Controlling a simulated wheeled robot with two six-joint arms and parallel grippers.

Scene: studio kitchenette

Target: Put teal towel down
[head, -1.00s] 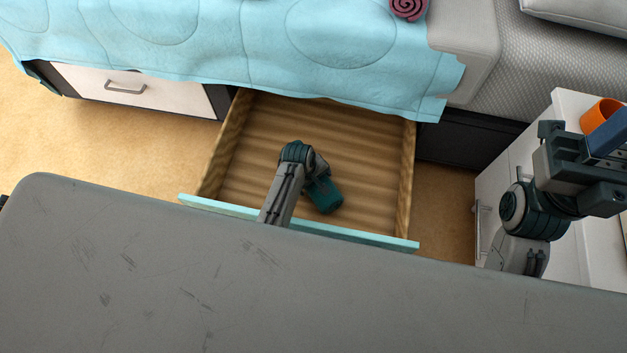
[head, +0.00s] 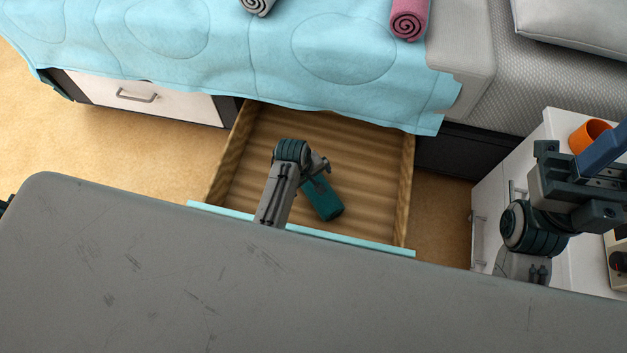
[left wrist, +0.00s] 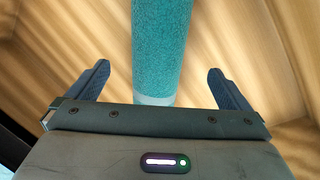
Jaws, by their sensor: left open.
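The teal towel (head: 322,200) is rolled up and lies on the wooden floor of the open drawer (head: 375,170), near its front. My left gripper (head: 314,178) is above the drawer at the towel's far end; my arm hides part of it in the head view. In the left wrist view the towel (left wrist: 161,50) runs up the middle, between the spread blue fingers of my left gripper (left wrist: 160,85), with a gap on each side. My right gripper (head: 600,160) is at the right, above the white cabinet; its fingers are only partly visible.
The bed has a blue quilt (head: 200,50) overhanging the drawer's back. A grey roll (head: 257,6) and a pink roll (head: 409,20) lie on it. An orange cup (head: 588,135) stands on the white cabinet (head: 545,135) behind my right gripper. The drawer is otherwise bare.

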